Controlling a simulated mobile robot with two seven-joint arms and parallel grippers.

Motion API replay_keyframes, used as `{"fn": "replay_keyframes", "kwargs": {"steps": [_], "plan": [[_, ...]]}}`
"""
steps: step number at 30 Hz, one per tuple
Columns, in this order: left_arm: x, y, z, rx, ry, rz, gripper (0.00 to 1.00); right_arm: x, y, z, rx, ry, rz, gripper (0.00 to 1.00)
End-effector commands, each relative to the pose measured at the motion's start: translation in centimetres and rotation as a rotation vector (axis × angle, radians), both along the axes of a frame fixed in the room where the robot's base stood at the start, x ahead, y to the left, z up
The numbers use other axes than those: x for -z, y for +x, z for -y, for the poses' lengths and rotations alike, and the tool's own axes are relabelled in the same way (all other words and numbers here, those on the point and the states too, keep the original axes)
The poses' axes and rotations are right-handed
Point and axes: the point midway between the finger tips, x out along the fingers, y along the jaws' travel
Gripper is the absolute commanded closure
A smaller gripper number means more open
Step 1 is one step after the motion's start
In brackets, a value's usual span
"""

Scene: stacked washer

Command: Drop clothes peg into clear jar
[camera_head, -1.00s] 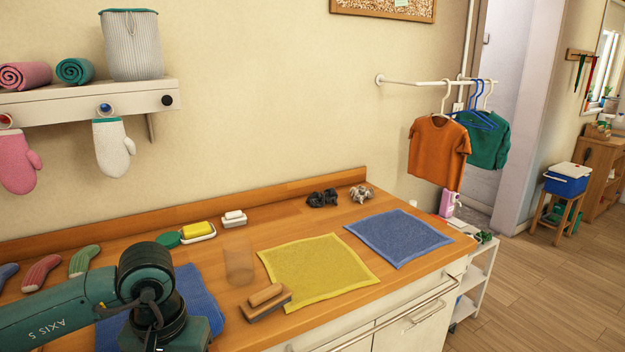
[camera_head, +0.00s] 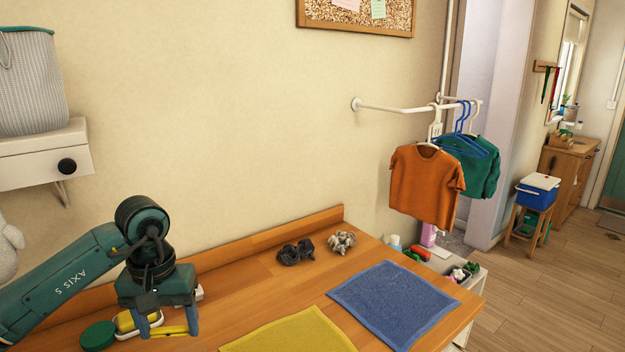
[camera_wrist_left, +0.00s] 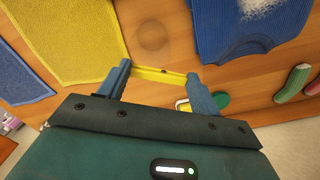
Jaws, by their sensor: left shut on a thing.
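My left gripper (camera_head: 168,325) is shut on a slim yellow clothes peg (camera_head: 172,331), held above the wooden counter. In the left wrist view the peg (camera_wrist_left: 163,75) spans the gap between the blue-grey fingertips (camera_wrist_left: 157,78). The clear jar (camera_wrist_left: 152,33) shows faintly there as a see-through round outline on the wood, just beyond the peg and apart from it in the picture. The jar is not in the head view now. My right gripper is in neither view.
A yellow cloth (camera_head: 290,332) and a blue cloth (camera_head: 391,300) lie flat on the counter (camera_head: 250,280). Dark and pale scrunched items (camera_head: 295,252) lie near the back ledge. A soap dish and a green disc (camera_head: 97,336) are near my left gripper. A shelf (camera_head: 45,155) hangs above left.

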Motion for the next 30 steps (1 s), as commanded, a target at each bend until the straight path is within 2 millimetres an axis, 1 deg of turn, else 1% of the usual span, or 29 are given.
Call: {"fn": "replay_keyframes", "kwargs": {"steps": [5,13,15,21,29,30], "plan": [[1.1,0.0,0.0,-0.001,-0.002,-0.005,0.57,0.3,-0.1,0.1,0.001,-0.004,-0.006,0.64],[4.3,0.0,0.0,0.000,-0.002,-0.005,0.57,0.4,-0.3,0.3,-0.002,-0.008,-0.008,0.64],[5.1,0.0,0.0,-0.001,-0.001,-0.003,0.57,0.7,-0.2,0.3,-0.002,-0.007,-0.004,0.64],[5.9,0.0,0.0,-0.002,-0.001,-0.002,0.57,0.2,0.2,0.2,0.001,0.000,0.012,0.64],[5.9,0.0,0.0,-0.001,-0.001,-0.001,0.57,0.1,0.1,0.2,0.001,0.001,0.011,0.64],[5.9,0.0,0.0,-0.001,-0.001,-0.001,0.34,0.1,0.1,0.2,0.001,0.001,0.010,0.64]]}}
